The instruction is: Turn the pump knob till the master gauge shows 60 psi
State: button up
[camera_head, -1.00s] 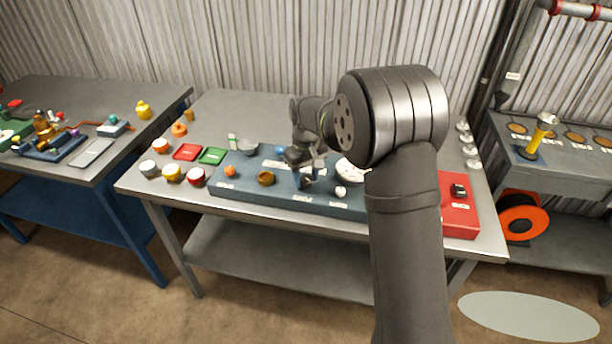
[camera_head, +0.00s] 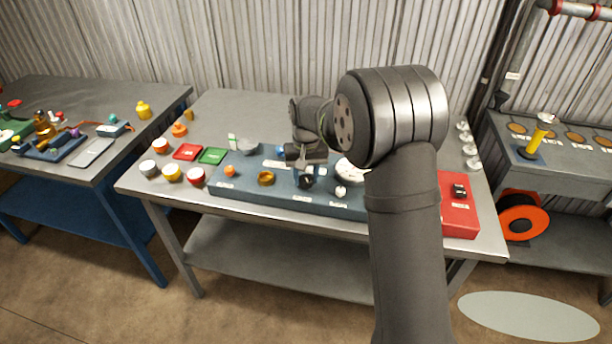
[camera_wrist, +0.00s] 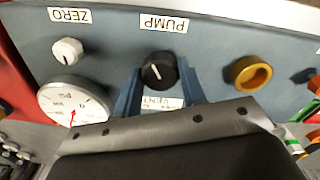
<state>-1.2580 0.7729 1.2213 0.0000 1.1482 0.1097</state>
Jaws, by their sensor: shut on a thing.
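The black pump knob (camera_wrist: 160,72) with a white pointer line sits under the PUMP label (camera_wrist: 164,23) on the blue panel. In the head view the knob (camera_head: 306,182) shows below my gripper. My gripper (camera_wrist: 160,82) is shut on the knob, with one blue finger on each side of it. The white master gauge (camera_wrist: 68,98) is left of the knob in the wrist view, marked PSI and upside down. Its red needle points down in that picture. My gripper hides part of the dial, so I cannot read the value. The gauge (camera_head: 350,172) also shows in the head view, partly behind my arm.
A white ZERO knob (camera_wrist: 67,51) and an orange-yellow ring-shaped fitting (camera_wrist: 249,74) flank the pump knob. A red box (camera_head: 458,208) stands at the panel's right. Several caps and red and green trays are at the left.

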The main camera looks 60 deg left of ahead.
aim_at(306, 178)
jog(key=o, duration=1)
notch_tip(306, 178, up, 18)
jog(key=shift+f, duration=0.25)
jog(key=shift+f, duration=0.15)
notch_tip(306, 178, down, 17)
jog(key=shift+f, duration=0.1)
dwell(0.7)
